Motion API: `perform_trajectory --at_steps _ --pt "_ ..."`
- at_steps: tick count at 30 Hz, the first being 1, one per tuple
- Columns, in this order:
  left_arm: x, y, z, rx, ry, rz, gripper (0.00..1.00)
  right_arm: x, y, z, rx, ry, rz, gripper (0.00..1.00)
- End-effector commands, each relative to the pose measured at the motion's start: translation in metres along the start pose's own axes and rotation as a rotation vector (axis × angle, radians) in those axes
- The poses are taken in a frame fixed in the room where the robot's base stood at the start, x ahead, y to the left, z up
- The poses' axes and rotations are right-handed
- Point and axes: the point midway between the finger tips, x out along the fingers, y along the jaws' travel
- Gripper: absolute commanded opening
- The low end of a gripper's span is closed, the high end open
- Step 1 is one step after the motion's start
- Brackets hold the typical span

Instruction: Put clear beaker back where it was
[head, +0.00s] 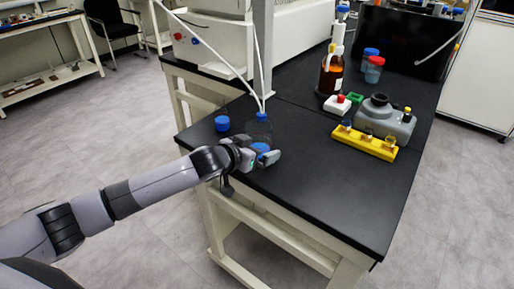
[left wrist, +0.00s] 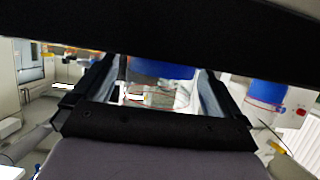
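My left gripper (head: 262,157) is at the near left edge of the black bench. Its fingers stand apart on either side of a blue-capped clear vessel (head: 260,147). In the left wrist view the blue cap (left wrist: 165,70) fills most of the space between the fingers (left wrist: 160,90), with clear glass below it. I cannot tell whether the fingers press on it. The gripper hides its lower part. A second clear bottle with a blue cap (head: 263,117) stands just behind, and another blue cap (head: 222,123) shows to its left. My right gripper is not in view.
A yellow rack (head: 364,143) with small vials, a grey container (head: 378,118) and a brown bottle (head: 331,75) stand on the right of the bench. A grey post (head: 263,50) rises behind the bottles. The front middle of the black bench (head: 320,185) is clear.

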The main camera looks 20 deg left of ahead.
Motion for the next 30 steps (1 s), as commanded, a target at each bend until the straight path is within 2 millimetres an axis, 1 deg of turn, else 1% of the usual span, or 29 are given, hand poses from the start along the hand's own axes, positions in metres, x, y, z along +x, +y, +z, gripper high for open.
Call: perform_trajectory --at_steps 7,11,14,21,30 --pt "-0.002 0.0 -0.004 0.001 0.001 0.0 1.0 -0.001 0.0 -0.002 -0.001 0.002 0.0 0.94" --pt "-0.011 -0.001 -0.002 0.0 -0.001 0.0 1.0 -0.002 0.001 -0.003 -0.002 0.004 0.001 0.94" --pt "-0.023 -0.001 -0.002 0.0 0.0 0.0 1.0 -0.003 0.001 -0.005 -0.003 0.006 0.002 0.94" --pt "-0.058 -0.001 -0.002 0.0 -0.001 0.0 1.0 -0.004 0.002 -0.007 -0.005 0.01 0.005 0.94" --pt "-0.101 -0.001 -0.002 0.0 -0.001 -0.001 1.0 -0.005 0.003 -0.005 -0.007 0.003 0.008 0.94"
